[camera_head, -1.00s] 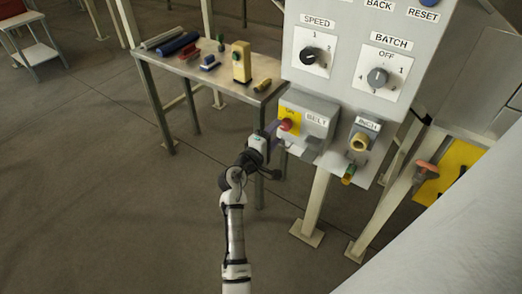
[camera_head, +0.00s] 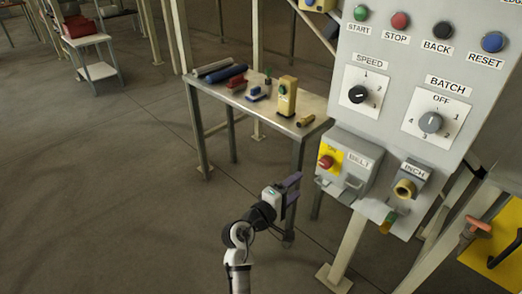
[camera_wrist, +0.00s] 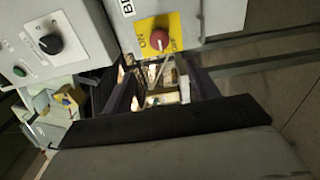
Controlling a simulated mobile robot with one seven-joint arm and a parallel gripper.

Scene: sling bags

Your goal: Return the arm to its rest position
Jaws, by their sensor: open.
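My gripper (camera_head: 293,189) is open and empty, in front of and to the left of the control panel, with free air between it and the BELT box. The gripper fingers also show in the wrist view (camera_wrist: 158,88), spread apart with nothing between them. My arm reaches up from the bottom of the head view, bent at the elbow. The BELT box (camera_head: 346,182) carries a red knob (camera_head: 326,162) on a yellow plate. The same red knob shows beyond the fingers in the wrist view (camera_wrist: 159,39).
The panel (camera_head: 385,66) has SPEED (camera_head: 357,94) and BATCH (camera_head: 431,122) dials, several buttons and a yellowish INCH knob (camera_head: 404,189). A metal table (camera_head: 262,112) with tools and a yellow device (camera_head: 286,96) stands behind.

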